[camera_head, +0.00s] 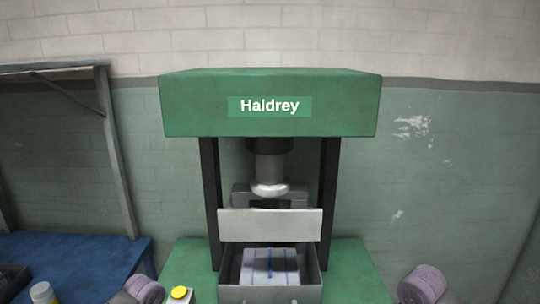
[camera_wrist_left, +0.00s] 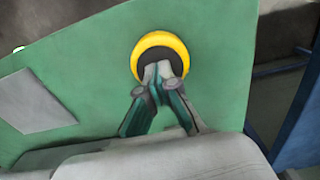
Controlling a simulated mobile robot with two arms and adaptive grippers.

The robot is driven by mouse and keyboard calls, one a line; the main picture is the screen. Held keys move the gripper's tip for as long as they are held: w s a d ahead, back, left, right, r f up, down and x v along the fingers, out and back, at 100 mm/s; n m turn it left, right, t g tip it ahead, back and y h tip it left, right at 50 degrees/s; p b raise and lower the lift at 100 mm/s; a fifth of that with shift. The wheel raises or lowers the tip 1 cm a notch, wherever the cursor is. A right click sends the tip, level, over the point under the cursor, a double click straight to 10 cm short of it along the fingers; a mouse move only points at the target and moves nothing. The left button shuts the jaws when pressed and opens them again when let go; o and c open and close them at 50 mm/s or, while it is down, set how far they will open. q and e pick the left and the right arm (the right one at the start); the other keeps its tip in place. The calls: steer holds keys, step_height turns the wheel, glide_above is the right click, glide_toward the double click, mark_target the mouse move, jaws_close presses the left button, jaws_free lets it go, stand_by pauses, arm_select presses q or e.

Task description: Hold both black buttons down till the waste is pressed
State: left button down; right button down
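A green press (camera_head: 270,103) labelled "Haldrey" stands in the middle of the head view. Its metal ram (camera_head: 269,175) hangs above an open-topped grey box (camera_head: 270,294), with a pale plate (camera_head: 270,224) between them in the picture. White waste (camera_head: 270,267) with blue bands lies in the box. In the left wrist view, a black button (camera_wrist_left: 153,55) in a yellow ring sits on a green surface. My left gripper (camera_wrist_left: 160,72) has its fingertips together over this button; contact is unclear. The other black button and my right gripper are not visible.
A yellow button (camera_head: 180,292) on a pale box is at the press's lower left. A blue table (camera_head: 75,258) with a yellow-capped container (camera_head: 42,292) stands at the left, beneath a grey frame. A brick wall is behind. A grey plate (camera_wrist_left: 32,103) lies on the green surface.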

arm_select(q)
steer(key=shift+r, duration=3)
steer(key=s+r, duration=0.3)
steer(key=s, duration=0.4)
